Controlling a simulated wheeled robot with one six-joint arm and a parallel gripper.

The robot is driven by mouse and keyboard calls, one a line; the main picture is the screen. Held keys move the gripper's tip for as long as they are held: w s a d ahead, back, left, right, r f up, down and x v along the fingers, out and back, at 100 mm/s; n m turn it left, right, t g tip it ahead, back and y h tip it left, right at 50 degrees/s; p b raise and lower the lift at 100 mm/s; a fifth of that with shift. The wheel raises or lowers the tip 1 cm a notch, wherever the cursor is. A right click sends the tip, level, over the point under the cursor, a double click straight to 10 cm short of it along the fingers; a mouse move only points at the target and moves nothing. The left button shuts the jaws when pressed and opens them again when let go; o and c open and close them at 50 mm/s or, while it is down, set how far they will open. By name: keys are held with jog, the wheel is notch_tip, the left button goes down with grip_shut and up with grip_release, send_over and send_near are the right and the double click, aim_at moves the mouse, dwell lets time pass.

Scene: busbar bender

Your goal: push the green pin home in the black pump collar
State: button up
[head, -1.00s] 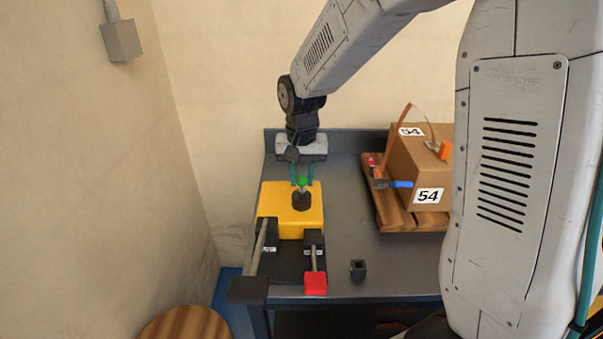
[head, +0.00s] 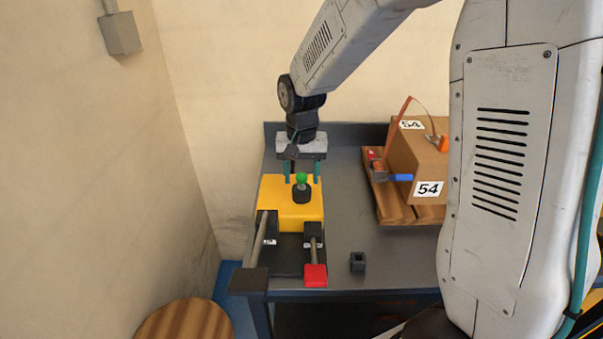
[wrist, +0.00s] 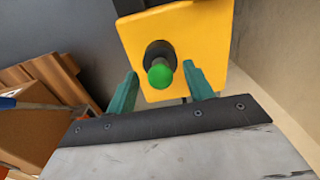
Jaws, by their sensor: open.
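The green pin (head: 301,178) stands upright in the black pump collar (head: 301,194), its round head showing above the collar. The collar sits on top of the yellow block (head: 283,218) of the bender. In the wrist view the green pin head (wrist: 160,74) covers part of the dark collar (wrist: 158,49). In the wrist view my gripper (wrist: 158,80) has one finger on each side of the pin head, with gaps.
In front of the yellow block are a black base with rods and a red end block (head: 315,276). A small dark square socket (head: 357,262) lies on the grey bench (head: 390,272). A wall is at left.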

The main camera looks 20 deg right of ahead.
aim_at(302, 174)
notch_tip(302, 174, up, 8)
jog(key=shift+f, duration=0.15)
dwell(0.6)
jog(key=s+d+r+n, duration=0.1)
jog(key=s+r+n, duration=0.1)
jog(key=s, duration=1.2)
jog(key=s+d+r+n+t, duration=0.1)
jog(key=s+r, duration=0.3)
jog(key=s, duration=1)
jog(key=shift+d+r+n, duration=0.25)
jog(key=shift+d+n, duration=0.3)
jog(key=shift+n, duration=0.25)
